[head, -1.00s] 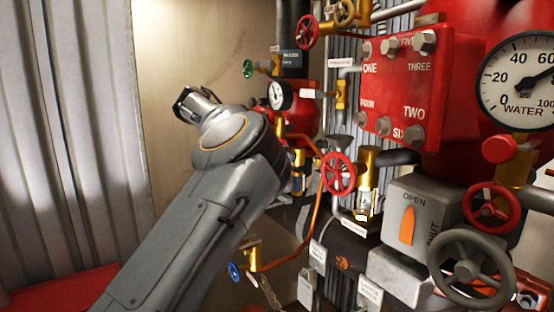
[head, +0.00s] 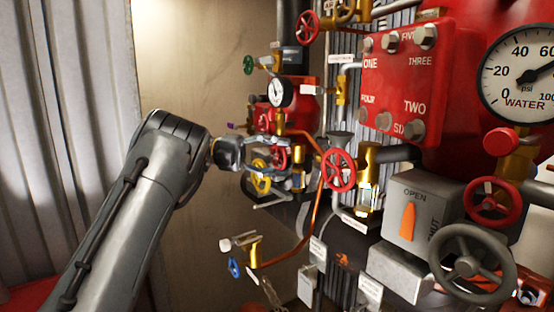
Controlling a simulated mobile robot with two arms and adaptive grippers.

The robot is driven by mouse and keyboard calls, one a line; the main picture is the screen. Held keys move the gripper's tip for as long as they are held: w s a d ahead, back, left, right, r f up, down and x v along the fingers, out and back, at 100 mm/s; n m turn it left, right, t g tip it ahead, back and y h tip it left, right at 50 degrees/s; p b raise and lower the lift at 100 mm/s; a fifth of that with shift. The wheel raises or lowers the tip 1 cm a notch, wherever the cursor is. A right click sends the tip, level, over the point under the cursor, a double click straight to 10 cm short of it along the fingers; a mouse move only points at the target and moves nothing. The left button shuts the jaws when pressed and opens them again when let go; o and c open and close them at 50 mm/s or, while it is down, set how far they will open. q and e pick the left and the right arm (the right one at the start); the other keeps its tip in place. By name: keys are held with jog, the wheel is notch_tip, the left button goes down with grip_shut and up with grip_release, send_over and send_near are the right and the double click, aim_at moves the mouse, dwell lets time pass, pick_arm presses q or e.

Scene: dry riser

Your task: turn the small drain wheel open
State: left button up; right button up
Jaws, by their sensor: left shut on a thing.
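My left gripper (head: 288,165) reaches in from the left at the cluster of small valves below the small gauge. Its fingers are around a small red wheel (head: 276,155) and look closed on it; the fingers partly hide this wheel. A yellow wheel (head: 261,184) shows just below and left of the fingers. A small blue wheel (head: 235,267) sits lower left on a brass valve, apart from the gripper. No visible label tells which of these is the drain wheel. My right gripper is not in view.
A larger red wheel (head: 338,169) stands close right of the gripper. An orange-copper pipe (head: 315,220) curves down beside it. The small gauge (head: 279,92) is above. A grey box marked OPEN (head: 412,220) and a big grey wheel (head: 468,265) are at right.

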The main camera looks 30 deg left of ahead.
pick_arm(q)
jog(key=shift+f+n+t+h, duration=0.1)
jog(key=shift+n+t+h, duration=0.2)
jog(key=shift+n, duration=0.2)
dwell(0.3)
jog(key=o, duration=1.2)
